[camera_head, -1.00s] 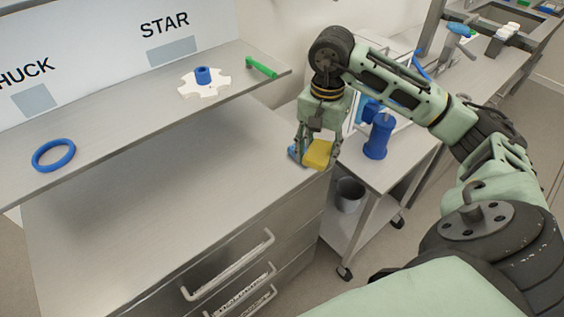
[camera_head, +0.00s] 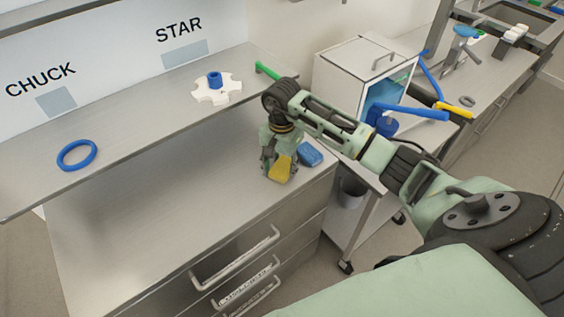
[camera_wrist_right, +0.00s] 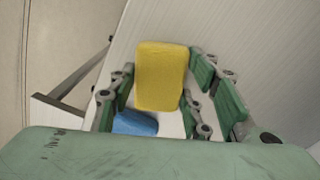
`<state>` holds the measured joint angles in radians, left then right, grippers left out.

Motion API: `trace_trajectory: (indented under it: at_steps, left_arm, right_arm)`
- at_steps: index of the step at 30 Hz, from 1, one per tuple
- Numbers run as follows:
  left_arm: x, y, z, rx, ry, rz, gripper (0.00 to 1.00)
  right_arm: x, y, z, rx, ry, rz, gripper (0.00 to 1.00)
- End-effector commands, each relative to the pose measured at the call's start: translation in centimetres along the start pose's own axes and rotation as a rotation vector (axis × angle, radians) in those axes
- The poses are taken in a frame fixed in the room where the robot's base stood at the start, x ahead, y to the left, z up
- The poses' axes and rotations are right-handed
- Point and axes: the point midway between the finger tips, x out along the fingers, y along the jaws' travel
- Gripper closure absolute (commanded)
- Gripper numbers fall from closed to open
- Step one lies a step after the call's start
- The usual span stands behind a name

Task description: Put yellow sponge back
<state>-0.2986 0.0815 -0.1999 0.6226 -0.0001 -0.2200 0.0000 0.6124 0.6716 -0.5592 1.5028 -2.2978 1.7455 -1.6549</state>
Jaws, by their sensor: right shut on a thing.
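The yellow sponge (camera_head: 280,170) is between the fingers of my right gripper (camera_head: 279,166), which is shut on it, over the right part of the steel counter. It fills the middle of the right wrist view (camera_wrist_right: 161,75), with a green finger on either side. I cannot tell whether its lower end touches the counter. The blue sponge (camera_head: 310,154) lies on the counter near its right edge, just right of the gripper. It shows partly below the yellow sponge in the right wrist view (camera_wrist_right: 135,123). My left gripper is not in view.
A shelf above the counter holds a blue ring (camera_head: 77,156), a white star-shaped piece (camera_head: 217,89) with a blue hub, and a green object (camera_head: 267,71). A white open cabinet (camera_head: 350,67) stands at right. The counter's left and middle are clear.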

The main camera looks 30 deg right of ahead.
Motion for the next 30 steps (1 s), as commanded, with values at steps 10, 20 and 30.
trace_trajectory:
  at_steps: [10,20,30]
  left_arm:
    - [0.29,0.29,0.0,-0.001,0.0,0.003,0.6]
    - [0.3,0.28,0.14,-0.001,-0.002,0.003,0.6]
    - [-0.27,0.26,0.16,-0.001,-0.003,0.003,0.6]
  right_arm:
    - [0.45,0.0,-0.05,0.0,0.001,-0.001,0.8]
    - [0.43,0.0,-0.03,0.0,0.0,-0.001,0.37]
    - [-0.1,-0.01,0.01,0.0,-0.001,-0.001,0.37]
